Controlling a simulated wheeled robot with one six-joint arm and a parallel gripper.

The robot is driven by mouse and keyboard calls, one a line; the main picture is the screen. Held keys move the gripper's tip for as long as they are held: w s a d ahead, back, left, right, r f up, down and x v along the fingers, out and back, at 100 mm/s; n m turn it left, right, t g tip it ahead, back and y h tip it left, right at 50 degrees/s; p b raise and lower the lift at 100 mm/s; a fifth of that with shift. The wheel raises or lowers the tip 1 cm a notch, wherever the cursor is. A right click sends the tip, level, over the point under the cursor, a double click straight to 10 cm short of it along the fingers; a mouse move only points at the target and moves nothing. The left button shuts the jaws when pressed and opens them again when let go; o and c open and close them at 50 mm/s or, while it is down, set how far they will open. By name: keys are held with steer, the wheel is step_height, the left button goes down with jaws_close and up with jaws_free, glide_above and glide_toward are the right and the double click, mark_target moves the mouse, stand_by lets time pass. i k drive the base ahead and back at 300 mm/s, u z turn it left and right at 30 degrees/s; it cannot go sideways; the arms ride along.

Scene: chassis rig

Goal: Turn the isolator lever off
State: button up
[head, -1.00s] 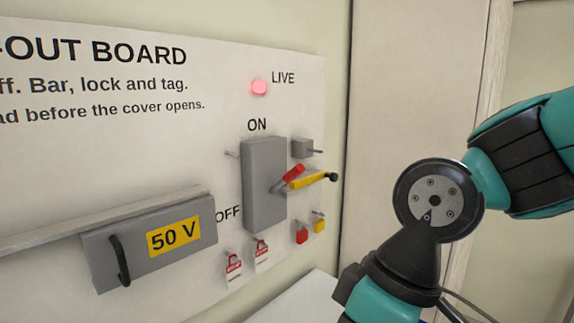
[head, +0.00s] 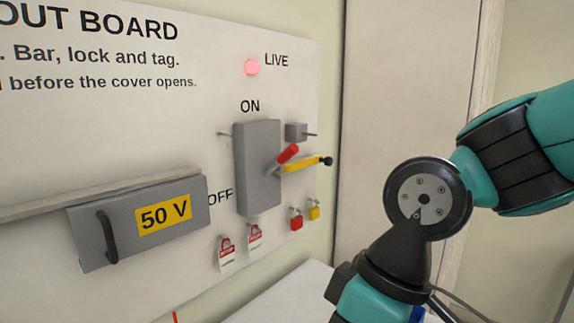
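The isolator is a grey upright box (head: 257,178) on the white board, with ON printed above it and OFF at its lower left. Its lever (head: 287,155) has a red grip and sticks out to the upper right from the box. The LIVE lamp (head: 252,67) glows red. A yellow bar with a black knob (head: 302,164) is beside the lever, just below and right of the red grip. My arm stands to the right of the board, apart from the lever. My gripper is out of the picture, so its opening is hidden.
A grey cover (head: 100,238) with a black handle and a 50 V label is at lower left. Red tags (head: 227,252) and red and yellow padlocks (head: 296,220) hang below the isolator. A small grey block (head: 296,132) is at its right. A white surface (head: 280,297) lies below.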

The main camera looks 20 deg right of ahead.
mark_target(293, 149)
steer(key=u, duration=2.6)
steer(key=k, duration=0.8)
steer(key=z, duration=1.65)
steer(key=i, duration=0.5)
steer(key=z, duration=0.05)
